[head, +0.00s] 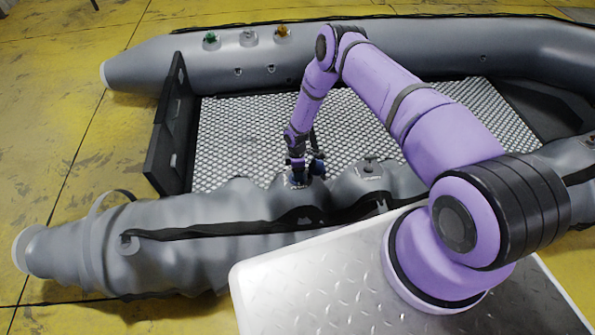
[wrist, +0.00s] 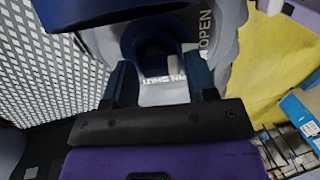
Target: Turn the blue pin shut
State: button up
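The blue pin (wrist: 165,48) sits in a grey round valve housing (wrist: 229,40) with the word "OPEN" on its right side. My gripper (wrist: 162,72) is in front of it, its two fingers wide apart, one toward each side of the blue part. I cannot tell whether they touch it. In the head view my gripper (head: 305,168) reaches down to the near tube (head: 220,207) of the grey inflatable boat. The pin is hard to tell from the fingers there.
The far tube (head: 380,45) carries a green cap (head: 211,40), a clear one (head: 249,38) and an orange one (head: 282,31). A dark fitting (head: 370,165) stands right of my gripper. A black transom (head: 170,135) closes the boat's left end. The patterned deck (head: 245,130) is clear.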

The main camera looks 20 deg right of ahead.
jog(key=c, duration=0.6)
jog(key=shift+c, duration=0.2)
jog(key=shift+m, duration=0.5)
jog(key=m, duration=0.3)
jog(key=shift+a+m, duration=0.1)
jog(key=shift+m, duration=0.3)
jog(key=m, duration=0.4)
jog(key=shift+m, duration=0.3)
jog(key=m, duration=0.4)
jog(key=shift+w+a, duration=0.1)
jog(key=shift+w, duration=0.05)
jog(key=shift+m, duration=2.2)
